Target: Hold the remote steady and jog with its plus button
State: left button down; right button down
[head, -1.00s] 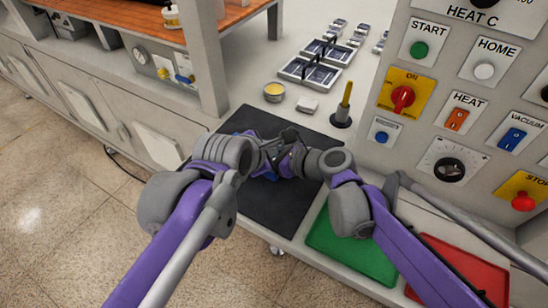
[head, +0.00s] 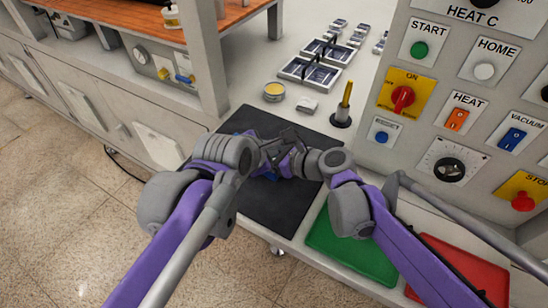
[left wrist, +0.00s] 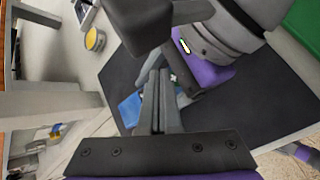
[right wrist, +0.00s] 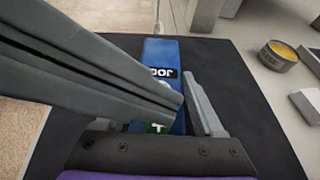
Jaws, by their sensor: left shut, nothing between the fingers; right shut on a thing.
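The remote (right wrist: 160,52) is blue with a white label reading JOG, upside down in the right wrist view, and a green patch (right wrist: 157,128) on its lower part. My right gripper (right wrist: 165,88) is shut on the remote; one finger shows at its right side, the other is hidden. My left gripper (left wrist: 160,75) is shut and empty. Its long grey fingers cross the remote from the left in the right wrist view, tips over its face, hiding part of it; I cannot tell whether they touch. A little blue (head: 271,178) shows between my arms in the head view.
Below lies a black mat (head: 278,208). Behind it are a yellow-topped tin (head: 274,92), a small pale block (head: 307,105) and a yellow-handled tool (head: 344,105). Green (head: 345,245) and red (head: 460,268) trays lie right. A control panel (head: 440,110) stands at the right.

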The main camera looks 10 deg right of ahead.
pick_arm(q)
jog(key=shift+f, duration=0.15)
jog(key=shift+f, duration=0.3)
dwell(0.3)
jog(key=shift+s+f, duration=0.1)
jog(key=shift+f, duration=0.75)
dwell(1.0)
jog(key=shift+r, duration=0.1)
jog(key=shift+s+a+r, duration=0.1)
jog(key=shift+s+r, duration=0.1)
jog(key=shift+r, duration=0.6)
jog(key=shift+r, duration=0.2)
jog(key=shift+w+r, duration=0.1)
jog(key=shift+r, duration=2.35)
dwell(0.3)
